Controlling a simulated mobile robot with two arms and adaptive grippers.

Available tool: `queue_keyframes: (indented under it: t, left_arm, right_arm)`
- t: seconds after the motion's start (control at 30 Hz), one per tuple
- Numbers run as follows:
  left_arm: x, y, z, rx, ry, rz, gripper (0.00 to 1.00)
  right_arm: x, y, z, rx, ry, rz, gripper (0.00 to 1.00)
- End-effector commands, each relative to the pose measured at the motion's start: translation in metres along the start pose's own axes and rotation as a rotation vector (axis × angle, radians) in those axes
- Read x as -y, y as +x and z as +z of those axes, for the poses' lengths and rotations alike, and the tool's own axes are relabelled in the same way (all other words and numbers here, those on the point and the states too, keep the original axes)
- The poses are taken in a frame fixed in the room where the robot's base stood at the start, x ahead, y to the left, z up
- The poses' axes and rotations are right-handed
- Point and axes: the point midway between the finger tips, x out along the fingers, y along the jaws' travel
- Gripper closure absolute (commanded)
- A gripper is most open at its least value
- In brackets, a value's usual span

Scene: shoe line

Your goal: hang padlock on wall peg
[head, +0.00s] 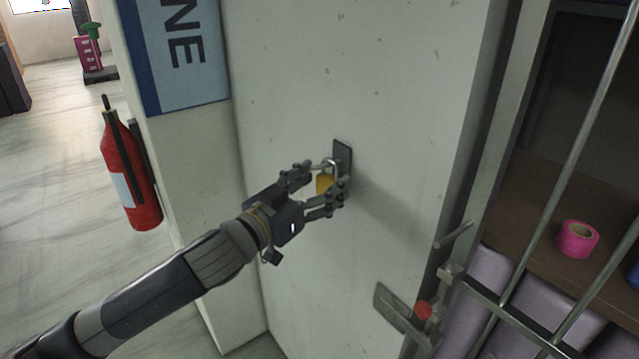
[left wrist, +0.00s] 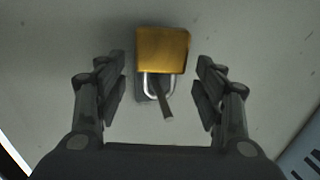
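The padlock has a gold body (head: 325,183) and a silver shackle. It hangs at the wall peg (left wrist: 165,103), which juts from a dark backing plate (head: 343,153) on the pale wall. In the left wrist view the padlock (left wrist: 162,50) shows with its shackle looped around the peg, which pokes out through the loop. My left gripper (head: 324,178) is open around the padlock. In the left wrist view there is a clear gap between each finger and the padlock. In the head view the fingers partly hide the padlock. My right gripper is not in view.
A red fire extinguisher (head: 130,170) is at the left. The wall around the peg is bare.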

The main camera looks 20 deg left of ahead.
Motion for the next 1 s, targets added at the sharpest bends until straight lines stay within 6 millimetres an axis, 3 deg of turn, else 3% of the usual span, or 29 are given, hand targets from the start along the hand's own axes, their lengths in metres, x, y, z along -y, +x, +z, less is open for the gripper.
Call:
queue_keyframes:
  t: [0.47, 1.0]
  left_arm:
    - [0.000, -0.009, 0.002, 0.004, -0.001, -0.001, 0.32]
    - [0.000, -0.080, 0.002, 0.005, -0.001, -0.001, 0.32]
  right_arm:
    - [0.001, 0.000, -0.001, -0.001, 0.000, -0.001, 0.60]
    - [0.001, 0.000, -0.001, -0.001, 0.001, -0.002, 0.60]
